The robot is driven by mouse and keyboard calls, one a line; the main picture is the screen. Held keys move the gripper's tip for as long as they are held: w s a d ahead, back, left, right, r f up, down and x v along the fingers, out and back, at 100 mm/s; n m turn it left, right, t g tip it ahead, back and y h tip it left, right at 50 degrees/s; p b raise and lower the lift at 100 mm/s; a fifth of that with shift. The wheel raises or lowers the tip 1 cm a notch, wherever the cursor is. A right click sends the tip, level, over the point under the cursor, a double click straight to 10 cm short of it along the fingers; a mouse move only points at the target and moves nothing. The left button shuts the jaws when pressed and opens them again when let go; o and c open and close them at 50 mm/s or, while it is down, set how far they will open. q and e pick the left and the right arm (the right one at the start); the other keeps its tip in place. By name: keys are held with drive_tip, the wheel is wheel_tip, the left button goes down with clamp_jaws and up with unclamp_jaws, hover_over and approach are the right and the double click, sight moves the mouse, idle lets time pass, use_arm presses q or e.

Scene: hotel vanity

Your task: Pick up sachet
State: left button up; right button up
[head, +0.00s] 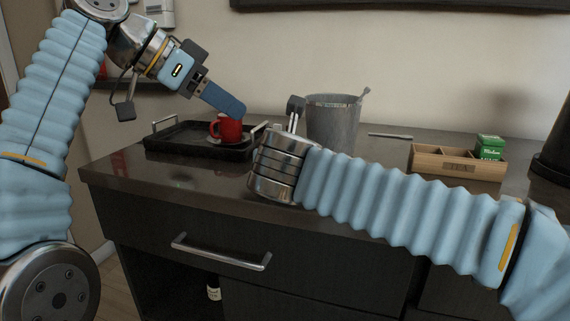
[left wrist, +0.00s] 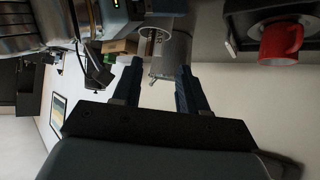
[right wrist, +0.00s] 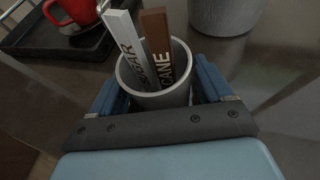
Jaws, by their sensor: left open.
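A small grey cup (right wrist: 152,88) sits between the fingers of my right gripper (right wrist: 158,85) in the right wrist view. A white sachet (right wrist: 131,50) marked SUGAR and a brown sachet (right wrist: 157,48) marked CANE stand in it, tops above the rim. I cannot tell whether both fingers press on the cup. In the head view my right wrist hides most of the cup. My left gripper (head: 239,108) is open and empty, above and in front of a red mug (head: 227,129). Its open fingers also show in the left wrist view (left wrist: 156,78).
The mug stands on a black tray (head: 170,146) at the counter's left. A grey bucket (head: 333,122) stands behind my right wrist. A wooden box (head: 440,164) with a green packet (head: 489,147) is at right. A thin metallic item (head: 390,136) lies behind. The front counter edge is close.

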drive_tip(key=c, duration=0.8)
use_arm(q)
drive_tip(key=shift+o, duration=0.4)
drive_tip(key=shift+a, duration=0.1)
